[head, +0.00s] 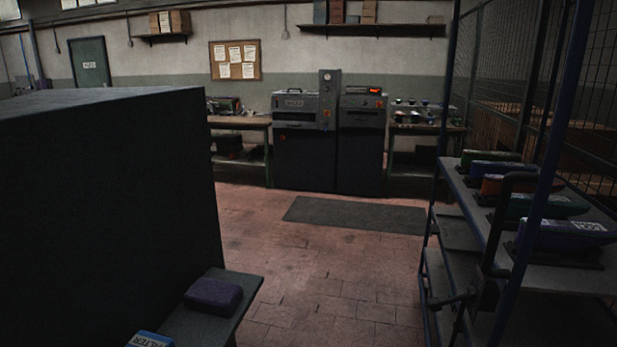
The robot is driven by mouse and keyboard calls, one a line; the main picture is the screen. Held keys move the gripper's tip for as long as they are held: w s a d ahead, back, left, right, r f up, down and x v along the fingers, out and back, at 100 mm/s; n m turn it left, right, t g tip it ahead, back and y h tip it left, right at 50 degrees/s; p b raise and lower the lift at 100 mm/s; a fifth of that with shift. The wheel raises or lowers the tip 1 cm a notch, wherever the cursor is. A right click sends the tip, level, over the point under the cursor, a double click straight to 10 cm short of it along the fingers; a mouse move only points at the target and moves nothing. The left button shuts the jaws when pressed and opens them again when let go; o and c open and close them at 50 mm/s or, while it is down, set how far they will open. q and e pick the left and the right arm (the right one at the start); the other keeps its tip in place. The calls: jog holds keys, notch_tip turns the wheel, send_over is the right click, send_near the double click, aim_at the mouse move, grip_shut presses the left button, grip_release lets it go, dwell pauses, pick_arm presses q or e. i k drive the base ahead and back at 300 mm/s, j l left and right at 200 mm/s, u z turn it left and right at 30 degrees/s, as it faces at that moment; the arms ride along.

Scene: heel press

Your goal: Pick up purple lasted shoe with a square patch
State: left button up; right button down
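A purple lasted shoe (567,234) lies on the upper shelf of the rack at the right, nearest to me. A pale patch shows on its right part; its exact shape is too small and dim to tell. A blue rack post crosses in front of the shoe's left part. Behind it on the same shelf are a dark green shoe (545,206), an orange one (492,185), a blue one (497,170) and another green one (490,157).
A large dark cabinet (100,190) blocks the left, with a purple block (213,293) on a ledge. Floor between is clear to the mat (355,215) and press machines (305,150).

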aim_at(562, 237)
jog(key=z, duration=1.35)
jog(key=i+j, duration=0.1)
jog(key=i, duration=0.15)
jog(key=i+j+z, duration=0.1)
jog(key=i, duration=0.2)
